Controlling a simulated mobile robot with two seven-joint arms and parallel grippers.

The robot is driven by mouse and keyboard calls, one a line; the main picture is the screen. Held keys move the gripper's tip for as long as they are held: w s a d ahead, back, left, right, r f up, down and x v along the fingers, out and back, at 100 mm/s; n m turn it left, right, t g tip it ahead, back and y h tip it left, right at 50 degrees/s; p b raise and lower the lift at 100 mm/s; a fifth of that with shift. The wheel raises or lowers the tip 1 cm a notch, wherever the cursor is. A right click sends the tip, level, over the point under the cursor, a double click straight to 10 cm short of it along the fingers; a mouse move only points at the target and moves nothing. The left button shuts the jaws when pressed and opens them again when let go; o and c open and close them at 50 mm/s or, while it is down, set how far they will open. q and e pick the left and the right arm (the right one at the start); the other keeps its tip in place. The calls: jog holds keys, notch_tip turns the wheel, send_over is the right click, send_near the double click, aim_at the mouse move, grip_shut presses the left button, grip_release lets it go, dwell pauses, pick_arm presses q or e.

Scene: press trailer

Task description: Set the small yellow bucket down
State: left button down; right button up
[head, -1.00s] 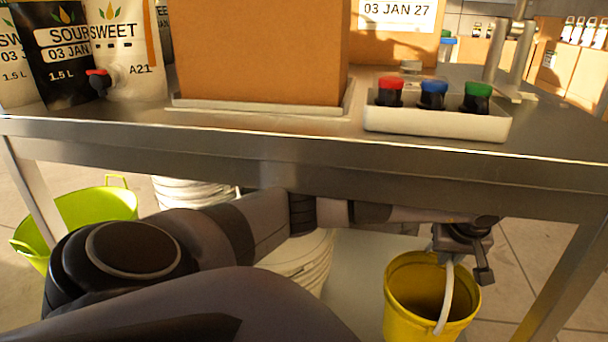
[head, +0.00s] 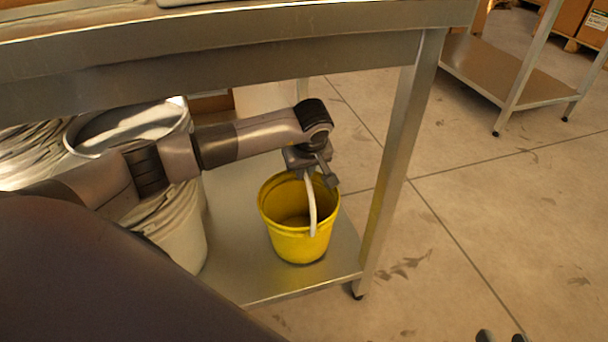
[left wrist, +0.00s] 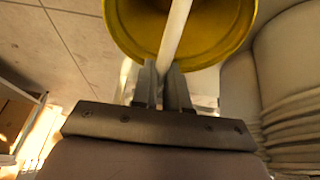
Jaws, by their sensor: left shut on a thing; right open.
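The small yellow bucket (head: 292,247) is upright at the right end of the steel table's lower shelf (head: 245,275). Its base looks at or just above the shelf; I cannot tell whether it touches. Its white handle (head: 311,208) stands up out of the rim. My left gripper (head: 318,176) is shut on the handle, above the bucket. The left wrist view shows the fingers (left wrist: 163,85) closed around the handle, with the yellow rim (left wrist: 120,40) beyond. The bucket looks empty inside. Two dark tips of my right gripper (head: 503,337) show at the bottom edge, apart and empty.
A large pale bucket (head: 185,215) stands left of the yellow bucket on the shelf. The table leg (head: 395,150) rises close on its right, and the tabletop edge (head: 230,55) is above my arm. Open tiled floor lies to the right, with another steel table (head: 510,75) behind.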

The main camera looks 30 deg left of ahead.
pick_arm(q)
jog(key=shift+f, duration=0.25)
jog(key=c, duration=1.1)
grip_release()
jog(key=shift+f, duration=0.15)
jog(key=shift+c, duration=0.2)
